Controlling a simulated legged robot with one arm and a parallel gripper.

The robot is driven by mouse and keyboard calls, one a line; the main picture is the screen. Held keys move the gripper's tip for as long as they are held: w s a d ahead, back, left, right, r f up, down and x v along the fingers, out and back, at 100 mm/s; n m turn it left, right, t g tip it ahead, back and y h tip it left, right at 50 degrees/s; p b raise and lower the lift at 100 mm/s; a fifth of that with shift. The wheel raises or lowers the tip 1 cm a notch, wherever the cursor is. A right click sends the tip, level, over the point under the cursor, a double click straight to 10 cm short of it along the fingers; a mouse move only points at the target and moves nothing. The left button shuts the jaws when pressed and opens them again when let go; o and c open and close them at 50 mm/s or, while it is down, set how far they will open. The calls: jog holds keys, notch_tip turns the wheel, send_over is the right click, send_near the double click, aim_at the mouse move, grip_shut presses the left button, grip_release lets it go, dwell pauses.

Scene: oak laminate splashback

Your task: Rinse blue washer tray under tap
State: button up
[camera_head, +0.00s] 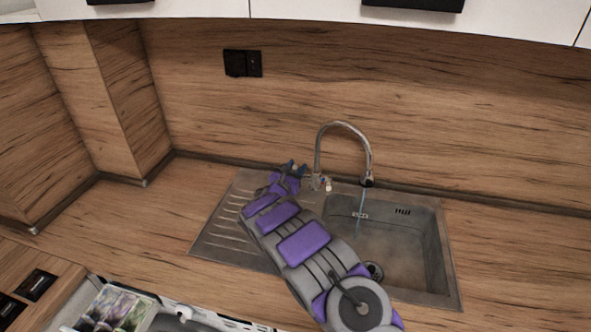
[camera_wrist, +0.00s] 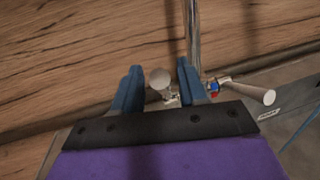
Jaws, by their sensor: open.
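The tap (camera_head: 345,126) is a tall curved metal spout behind the sink. A thin bluish stream (camera_head: 361,205) runs from its spout toward the sink basin (camera_head: 405,245). My gripper (camera_head: 292,168) is beside the tap base, on its left. In the wrist view its two blue fingers (camera_wrist: 160,85) are apart, with a round metal tap knob (camera_wrist: 160,77) showing between them. I cannot tell whether they touch it. A second tap handle (camera_wrist: 262,95) with a red and blue mark is to the right. I cannot make out a blue washer tray in either view.
A ribbed drainboard (camera_head: 222,235) lies left of the basin, partly behind my arm. A dark wall socket (camera_head: 242,63) is on the wood splashback. An open compartment with a picture-printed item (camera_head: 115,308) is at bottom left. The counter (camera_head: 130,215) on the left is clear.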

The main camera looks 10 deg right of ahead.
grip_shut()
jog(key=shift+s+f+b, duration=0.2)
jog(key=shift+f+b, duration=0.05)
jog(key=shift+b, duration=0.3)
jog(key=shift+a, duration=0.1)
dwell(0.4)
grip_release()
jog(key=shift+s+a, duration=0.1)
jog(key=f+p+v, duration=0.1)
jog(key=p+v, duration=0.2)
jog(key=v, duration=1.4)
